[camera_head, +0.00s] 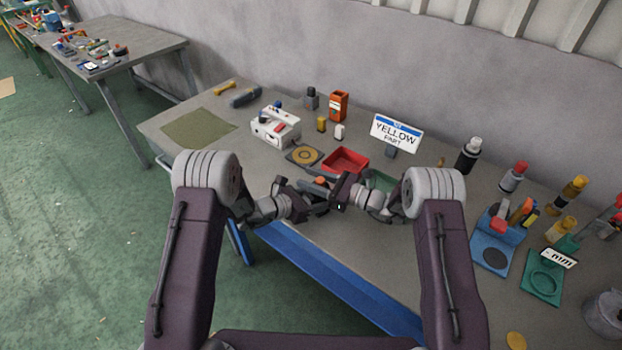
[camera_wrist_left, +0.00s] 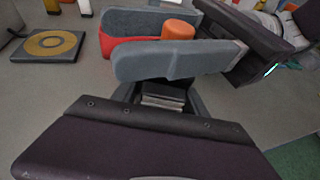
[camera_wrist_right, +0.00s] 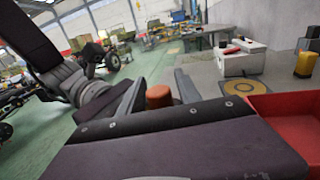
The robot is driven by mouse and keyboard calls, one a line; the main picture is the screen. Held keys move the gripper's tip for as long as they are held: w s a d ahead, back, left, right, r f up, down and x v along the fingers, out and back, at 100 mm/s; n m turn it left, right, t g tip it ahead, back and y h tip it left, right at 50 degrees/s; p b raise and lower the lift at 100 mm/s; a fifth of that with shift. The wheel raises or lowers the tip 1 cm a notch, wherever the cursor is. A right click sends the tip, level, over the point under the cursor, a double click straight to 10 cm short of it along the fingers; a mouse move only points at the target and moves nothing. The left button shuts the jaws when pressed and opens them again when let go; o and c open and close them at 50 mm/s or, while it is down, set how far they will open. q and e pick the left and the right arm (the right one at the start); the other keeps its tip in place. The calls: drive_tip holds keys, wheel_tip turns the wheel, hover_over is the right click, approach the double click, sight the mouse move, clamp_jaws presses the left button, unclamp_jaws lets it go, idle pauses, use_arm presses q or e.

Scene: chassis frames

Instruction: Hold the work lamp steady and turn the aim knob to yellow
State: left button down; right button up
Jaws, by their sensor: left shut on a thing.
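An orange, round-topped part (camera_head: 320,181), which I take to be on the work lamp, shows where my two grippers meet in front of the bench. The rest of the lamp is hidden by the fingers. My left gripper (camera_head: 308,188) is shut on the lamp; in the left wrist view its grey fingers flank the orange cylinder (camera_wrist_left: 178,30). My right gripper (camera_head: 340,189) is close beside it. In the right wrist view the fingers (camera_wrist_right: 158,90) stand apart, with the orange part (camera_wrist_right: 159,97) showing between them and gaps on both sides. No coloured knob marks are visible.
A sign (camera_head: 395,133) reading "YELLOW PART" stands at the back. A red tray (camera_head: 346,160), a yellow-ringed pad (camera_head: 304,156) and a white box (camera_head: 275,128) lie behind the grippers. Bottles and blue and green fixtures (camera_head: 543,282) crowd the right side.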

clamp_jaws()
drive_tip(key=shift+s+a+n+g+y, duration=0.15)
drive_tip(key=shift+n+g+y, duration=0.1)
drive_tip(key=shift+n+g, duration=0.45)
drive_tip(key=shift+s+d+n+g+y, duration=0.1)
drive_tip(key=shift+n+g+y, duration=0.2)
drive_tip(key=shift+g, duration=0.6)
drive_tip(key=shift+s+a+n+g+y, duration=0.1)
drive_tip(key=shift+s+n+g+y, duration=0.05)
drive_tip(key=shift+n+g, duration=0.55)
drive_tip(key=shift+o, duration=1.9)
unclamp_jaws()
drive_tip(key=s+d, duration=0.1)
drive_tip(key=d, duration=1.1)
drive_tip(key=shift+s, duration=0.35)
